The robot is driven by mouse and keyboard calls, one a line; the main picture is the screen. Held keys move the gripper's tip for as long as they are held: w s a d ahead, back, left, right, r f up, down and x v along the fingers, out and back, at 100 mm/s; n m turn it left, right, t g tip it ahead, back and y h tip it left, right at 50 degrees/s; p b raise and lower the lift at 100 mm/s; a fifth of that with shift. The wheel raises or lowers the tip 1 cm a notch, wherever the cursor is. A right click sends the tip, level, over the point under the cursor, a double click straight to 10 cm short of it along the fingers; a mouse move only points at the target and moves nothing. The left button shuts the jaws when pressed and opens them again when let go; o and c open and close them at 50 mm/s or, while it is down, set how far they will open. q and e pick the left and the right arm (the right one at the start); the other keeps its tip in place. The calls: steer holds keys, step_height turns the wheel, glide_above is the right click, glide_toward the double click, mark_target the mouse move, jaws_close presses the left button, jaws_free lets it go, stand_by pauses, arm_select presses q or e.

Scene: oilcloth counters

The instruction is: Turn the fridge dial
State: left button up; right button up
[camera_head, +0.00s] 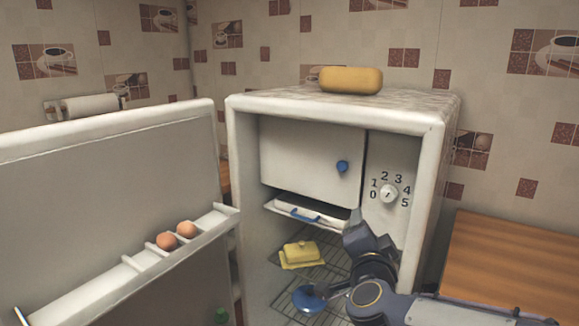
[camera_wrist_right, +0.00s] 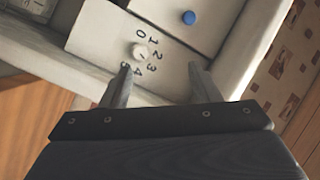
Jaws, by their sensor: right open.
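The fridge dial (camera_head: 389,194) is a small round white knob on a white panel inside the open fridge, ringed by the numbers 0 to 5. A short dark mark shows on it, but I cannot tell exactly which number it points to. The dial also shows in the right wrist view (camera_wrist_right: 141,51), beyond the fingertips and nearer the left-hand finger. My right gripper (camera_wrist_right: 160,78) is open and empty, its fingers apart and not touching the dial. In the head view the right gripper (camera_head: 362,236) is below and left of the dial. My left gripper is not in view.
The fridge door (camera_head: 110,185) stands open at left, with two eggs (camera_head: 176,235) on its shelf. A freezer door with a blue knob (camera_head: 342,166) is left of the dial. Yellow butter (camera_head: 300,252) and a blue-lidded item (camera_head: 309,298) sit on wire racks below. A wooden counter (camera_head: 515,265) is at right.

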steer(key=s+d+f+n+g+y+p, duration=0.1)
steer(key=s+f+n+g+y, duration=0.1)
steer(key=s, duration=0.8)
steer(key=s+d+f+n+g+y+p, duration=0.2)
steer(key=s+f+n+g, duration=0.3)
steer(key=s, duration=0.5)
steer(key=s+d+f+n+g+y+p, duration=0.1)
steer(key=s+f+n+g, duration=0.3)
steer(key=s, duration=0.6)
step_height(320, 180, down, 2)
steer(key=shift+d+g+y, duration=0.4)
steer(key=shift+d+y, duration=0.35)
steer(key=shift+y, duration=0.15)
